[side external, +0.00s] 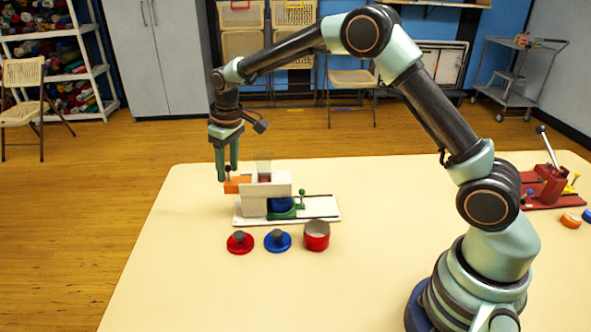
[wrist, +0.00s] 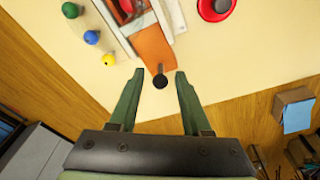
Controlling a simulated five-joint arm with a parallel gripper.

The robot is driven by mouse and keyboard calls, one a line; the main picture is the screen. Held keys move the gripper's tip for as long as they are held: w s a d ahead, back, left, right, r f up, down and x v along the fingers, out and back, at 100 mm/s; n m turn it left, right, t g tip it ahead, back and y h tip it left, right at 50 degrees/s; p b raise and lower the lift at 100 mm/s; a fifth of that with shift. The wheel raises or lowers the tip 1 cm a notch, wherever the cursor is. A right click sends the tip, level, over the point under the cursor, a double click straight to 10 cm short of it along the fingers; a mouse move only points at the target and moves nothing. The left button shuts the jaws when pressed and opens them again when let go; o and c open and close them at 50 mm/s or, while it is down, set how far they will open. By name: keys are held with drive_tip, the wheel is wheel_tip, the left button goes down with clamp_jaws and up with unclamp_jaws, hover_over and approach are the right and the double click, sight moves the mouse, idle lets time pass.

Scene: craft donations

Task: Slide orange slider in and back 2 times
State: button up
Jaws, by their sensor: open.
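The orange slider (side external: 237,185) sticks out of the left side of the white device (side external: 268,188) on the table. In the wrist view the orange slider (wrist: 153,48) points toward me, with a dark round knob (wrist: 160,81) at its outer end. My gripper (side external: 228,176) is over this outer end, fingers pointing down. In the wrist view my gripper (wrist: 160,74) is open, with one finger on each side of the knob and gaps between. How far the slider reaches inside the device is hidden.
A red lid (side external: 240,243), a blue lid (side external: 277,241) and a red cup (side external: 316,236) stand in front of the device. A green clamp (side external: 288,211) is at its right. Green, blue and yellow balls (wrist: 91,37) show in the wrist view. A red lever press (side external: 545,184) stands far right.

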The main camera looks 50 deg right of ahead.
drive_tip(key=shift+r, duration=3.55)
